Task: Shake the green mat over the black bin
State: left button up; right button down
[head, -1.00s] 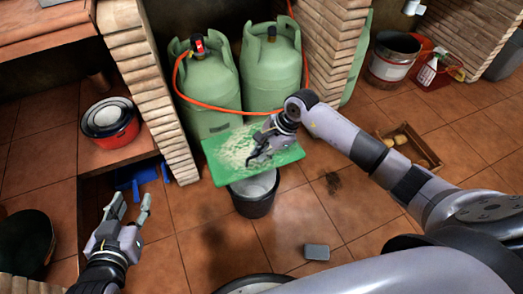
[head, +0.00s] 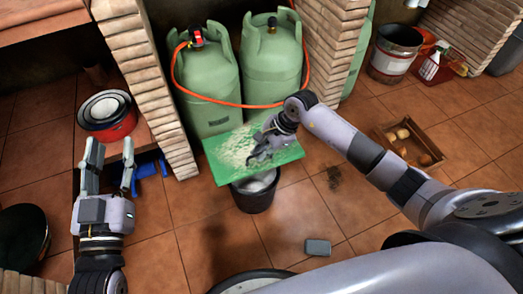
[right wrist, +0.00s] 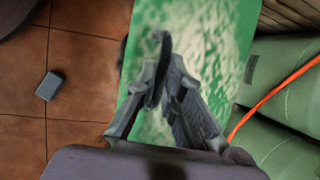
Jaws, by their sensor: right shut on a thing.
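The green mat (head: 288,154), a flat sheet with pale crumb-like specks over its left and middle part, is held over the black bin (head: 257,202). The bin stands on the floor, and the mat covers part of its opening. My right gripper (head: 257,155) is shut on the mat near its middle. The right wrist view shows the gripper (right wrist: 160,72) against the speckled mat (right wrist: 210,45); the exact grip is hard to make out. My left gripper (head: 111,153) is open and empty, off to the left of the mat.
Two green gas cylinders (head: 207,85) with an orange hose stand just behind the mat. A brick pillar (head: 145,80) rises at left, near a red pot (head: 108,115). A crate (head: 412,145) and a grey block (head: 318,247) lie on the floor.

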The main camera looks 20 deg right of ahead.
jog(key=r, duration=0.6)
jog(key=shift+w+d+r, duration=0.15)
jog(key=shift+w, duration=0.15)
jog(key=f, duration=0.4)
jog(key=s+f, duration=0.1)
jog(key=f, duration=0.1)
jog(key=shift+a+f, duration=0.25)
jog(key=shift+a, duration=0.05)
jog(key=shift+w+d, duration=0.15)
jog(key=shift+w, duration=0.15)
jog(key=shift+r, duration=0.1)
